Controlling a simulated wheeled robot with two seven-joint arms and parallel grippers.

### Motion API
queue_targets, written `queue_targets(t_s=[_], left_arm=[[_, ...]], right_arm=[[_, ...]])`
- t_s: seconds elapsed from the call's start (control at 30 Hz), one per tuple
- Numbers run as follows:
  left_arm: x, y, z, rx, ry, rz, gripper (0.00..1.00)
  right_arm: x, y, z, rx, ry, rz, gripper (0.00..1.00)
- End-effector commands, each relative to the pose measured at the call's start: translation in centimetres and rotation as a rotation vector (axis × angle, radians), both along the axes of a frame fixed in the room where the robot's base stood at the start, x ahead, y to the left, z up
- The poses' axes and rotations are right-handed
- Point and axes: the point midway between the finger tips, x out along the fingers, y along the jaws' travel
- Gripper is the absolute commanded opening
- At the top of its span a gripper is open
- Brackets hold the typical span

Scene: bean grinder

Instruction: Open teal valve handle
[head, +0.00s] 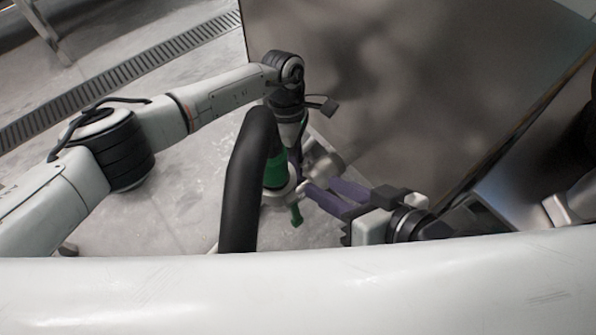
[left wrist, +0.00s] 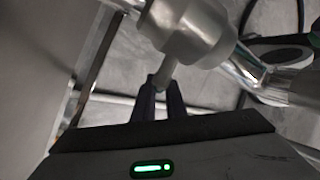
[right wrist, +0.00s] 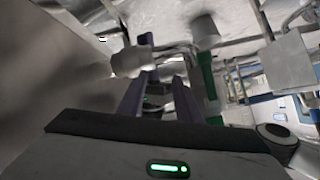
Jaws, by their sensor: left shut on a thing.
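A green-teal valve handle (head: 275,170) shows in the head view beside a black curved hose, partly hidden. A smaller green lever piece (head: 296,214) hangs below it. A green part also shows in the right wrist view (right wrist: 208,85). My left gripper (head: 297,155) is mostly hidden behind its wrist and the valve. In the left wrist view its purple fingers (left wrist: 162,88) are shut on a grey metal stem (left wrist: 167,73) under a rounded metal valve body (left wrist: 190,30). My right gripper (head: 317,187) is open. Its fingers (right wrist: 160,85) are apart, close to metal pipe fittings (right wrist: 135,60).
A black curved hose (head: 245,185) stands close left of the valve. A large brown-grey metal panel (head: 420,80) rises behind and right of the grippers. A white curved surface (head: 300,295) crosses the front.

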Motion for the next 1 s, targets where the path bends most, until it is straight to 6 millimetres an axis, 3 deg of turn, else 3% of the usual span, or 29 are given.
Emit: queue_targets(t_s=[0.2,0.23,0.33,0.67,0.77,1.0], left_arm=[[0.0,0.0,0.0,0.001,-0.001,-0.002,0.00],[0.0,0.0,0.0,0.001,-0.001,-0.002,0.13],[0.0,0.0,0.0,0.001,0.000,-0.001,0.30],[0.1,0.0,0.2,-0.001,-0.002,-0.001,0.30],[0.5,0.1,1.2,0.000,-0.004,-0.001,0.30],[2.0,0.4,5.7,0.000,-0.005,-0.002,0.30]], right_arm=[[0.0,0.0,0.0,0.000,0.001,0.000,0.31],[0.0,0.0,0.0,0.000,0.001,0.000,0.31],[0.0,0.0,0.0,-0.001,0.001,0.000,0.31],[0.0,-0.1,0.1,-0.002,0.000,-0.001,0.31],[0.0,-0.1,0.3,-0.008,0.000,-0.002,0.31],[-0.2,-0.7,-0.7,-0.053,0.036,-0.002,0.31]])
